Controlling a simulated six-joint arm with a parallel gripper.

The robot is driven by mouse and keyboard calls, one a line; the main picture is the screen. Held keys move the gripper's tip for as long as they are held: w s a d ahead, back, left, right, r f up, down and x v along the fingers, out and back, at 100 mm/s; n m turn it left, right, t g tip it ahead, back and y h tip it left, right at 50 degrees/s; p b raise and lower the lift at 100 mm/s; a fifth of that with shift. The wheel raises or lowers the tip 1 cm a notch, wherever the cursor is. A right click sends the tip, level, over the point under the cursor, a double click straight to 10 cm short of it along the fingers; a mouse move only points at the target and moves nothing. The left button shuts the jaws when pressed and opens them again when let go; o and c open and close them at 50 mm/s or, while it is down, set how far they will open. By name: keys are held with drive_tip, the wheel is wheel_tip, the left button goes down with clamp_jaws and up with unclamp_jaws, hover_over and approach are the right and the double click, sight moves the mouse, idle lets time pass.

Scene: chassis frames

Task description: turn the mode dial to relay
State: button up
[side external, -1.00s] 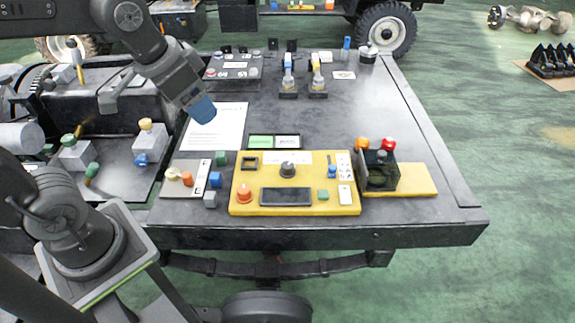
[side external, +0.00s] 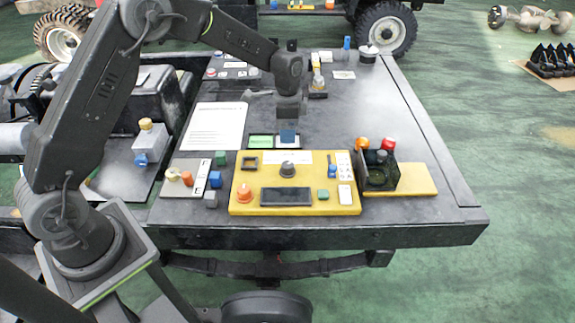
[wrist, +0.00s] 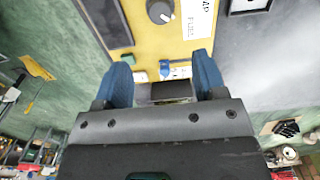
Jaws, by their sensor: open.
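The yellow control panel (side external: 285,207) lies on the dark bench. A round dark knob (side external: 287,169), which looks like the mode dial, stands on it in front of a white label strip (side external: 270,158). The knob also shows at the top of the wrist view (wrist: 159,11), beside white labels whose lettering I cannot read fully. My gripper (side external: 288,138) points down behind the knob, apart from it, in the side view. In the wrist view my gripper (wrist: 163,72) has its blue fingers spread, with nothing held. The dial's pointer setting is too small to tell.
On the panel are an orange button (side external: 244,193), a dark screen (side external: 286,197) and a blue switch (side external: 332,171). A dark open box (side external: 379,177) with orange and red lamps stands to the right. A paper sheet (side external: 215,126) lies behind left.

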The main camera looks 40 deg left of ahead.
sight(288, 164)
wheel_tip(288, 164, down, 14)
drive_tip(key=shift+r, duration=0.1)
idle(0.4)
drive_tip(key=c, duration=0.9)
